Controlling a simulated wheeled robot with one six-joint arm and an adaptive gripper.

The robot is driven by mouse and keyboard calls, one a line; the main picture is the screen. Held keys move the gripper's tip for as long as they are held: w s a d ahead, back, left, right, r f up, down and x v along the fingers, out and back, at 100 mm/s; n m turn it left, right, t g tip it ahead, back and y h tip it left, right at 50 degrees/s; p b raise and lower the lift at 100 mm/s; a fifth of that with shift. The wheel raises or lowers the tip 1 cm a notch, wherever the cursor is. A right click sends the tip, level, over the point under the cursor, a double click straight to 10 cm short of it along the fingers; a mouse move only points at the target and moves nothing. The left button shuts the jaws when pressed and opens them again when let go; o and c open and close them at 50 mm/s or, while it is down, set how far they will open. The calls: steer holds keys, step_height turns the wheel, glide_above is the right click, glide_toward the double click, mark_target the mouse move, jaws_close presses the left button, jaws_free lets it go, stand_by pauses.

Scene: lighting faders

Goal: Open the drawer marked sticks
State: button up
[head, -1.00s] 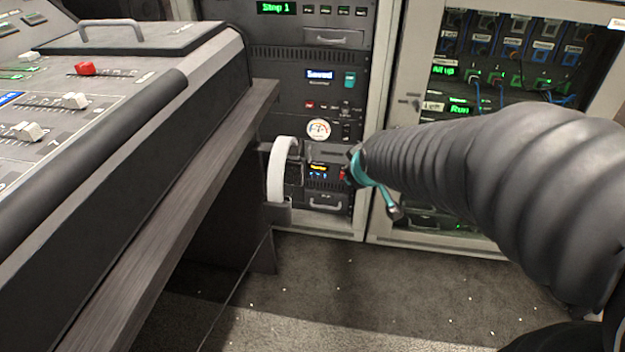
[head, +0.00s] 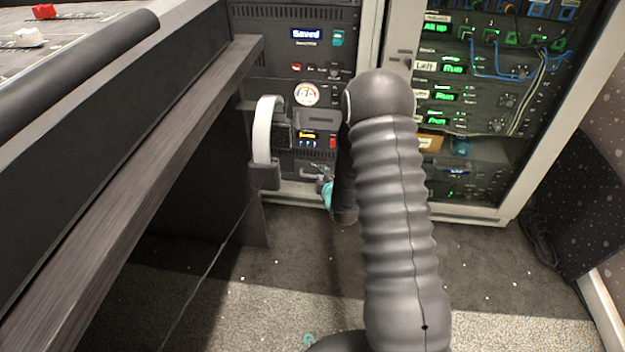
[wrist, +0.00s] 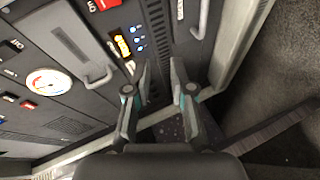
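In the head view a low drawer (head: 308,168) with a grey bar handle sits at the bottom of the left rack, partly hidden by my gripper (head: 322,184). In the wrist view, turned sideways, its handle (wrist: 201,20) shows at the top, right of the fingertips. A second drawer front with a handle (wrist: 100,80) is to the left, between the dial and the amber display. I cannot read the word sticks on either; both look closed. In the wrist view my gripper (wrist: 161,72) has its fingers apart, nothing between them, and is short of the bottom handle.
A console desk (head: 130,170) fills the left side. A glass-fronted rack (head: 470,120) stands to the right. The carpet (head: 290,260) before the racks is mostly clear.

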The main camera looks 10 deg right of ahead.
steer(key=n+t+b, duration=0.1)
steer(key=n+t, duration=0.1)
glide_toward(312, 176)
steer(key=s, duration=0.3)
steer(key=w, duration=0.4)
steer(key=w+f+b, duration=0.1)
steer(key=w, duration=0.3)
steer(key=w+f, duration=0.1)
steer(key=w, duration=0.4)
steer(key=shift+w+a, duration=0.1)
steer(key=shift+a, duration=0.1)
jaws_close()
